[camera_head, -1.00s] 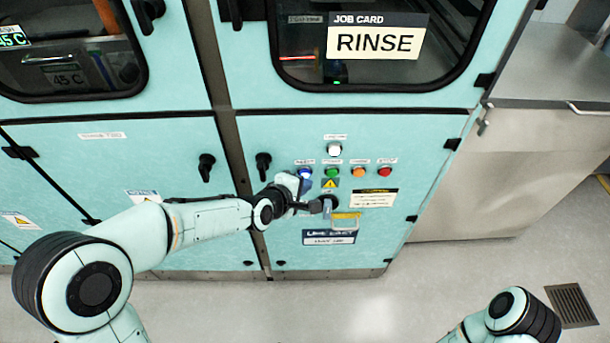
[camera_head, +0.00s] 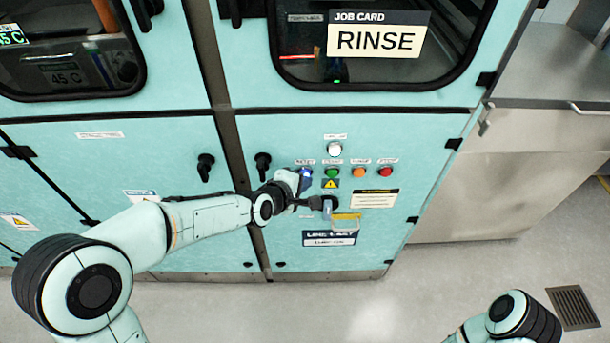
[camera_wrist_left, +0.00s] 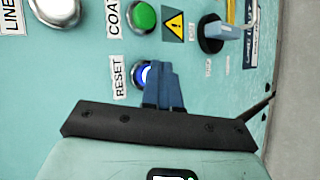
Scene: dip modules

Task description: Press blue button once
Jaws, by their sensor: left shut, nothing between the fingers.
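The blue button (camera_head: 308,172), labelled RESET, is on the teal cabinet panel at the left end of the lower button row. In the left wrist view the blue button (camera_wrist_left: 142,74) shows a bright blue-white face, partly hidden behind my fingers. My left gripper (camera_head: 303,181) is shut and empty, its fingertips at the blue button. In the left wrist view the shut fingers (camera_wrist_left: 160,70) overlap the button's edge; I cannot tell whether they touch it. My right gripper is out of view.
A green button (camera_head: 333,173), an orange button (camera_head: 358,173) and a red button (camera_head: 385,172) sit to the right. A white button (camera_head: 334,149) is above. A RINSE card (camera_head: 376,40) is on the window.

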